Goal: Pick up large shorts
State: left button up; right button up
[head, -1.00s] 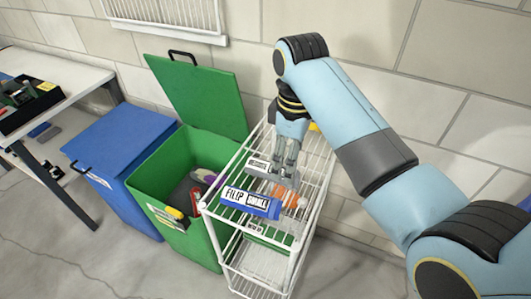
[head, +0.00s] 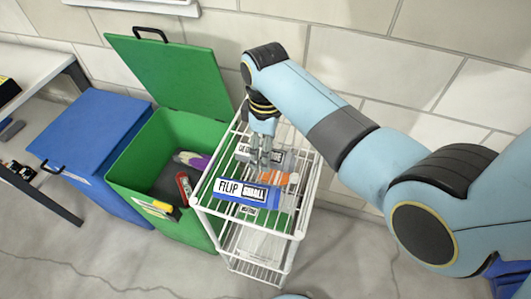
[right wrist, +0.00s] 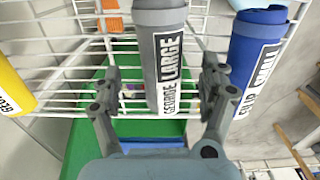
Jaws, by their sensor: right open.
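A grey rolled bundle (right wrist: 163,55) labelled "GEORGE LARGE" lies on the top rack of the white wire shelf (head: 297,237). In the right wrist view it lies between the two fingers of my right gripper (right wrist: 162,88), which is open with gaps on both sides. In the head view the gripper (head: 266,160) is over the top rack and partly hides the bundle's label. A blue rolled bundle (right wrist: 257,45) labelled "FILIP SMALL" lies to the right; it shows at the front of the rack in the head view (head: 232,190). My left gripper is not in view.
An orange item (right wrist: 111,14) and a yellow roll (right wrist: 12,85) also lie on the rack. An open green bin (head: 150,190) with several items stands left of the shelf, then a closed blue bin (head: 95,130) and a table (head: 35,70). A block wall is behind.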

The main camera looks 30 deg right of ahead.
notch_tip(320, 180, down, 2)
jog(key=shift+f, duration=0.1)
jog(key=shift+c, duration=0.2)
jog(key=c, duration=1.1)
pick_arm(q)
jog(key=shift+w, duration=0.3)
pick_arm(e)
jog(key=shift+c, duration=0.9)
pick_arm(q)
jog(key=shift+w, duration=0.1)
pick_arm(e)
jog(key=shift+r, duration=0.2)
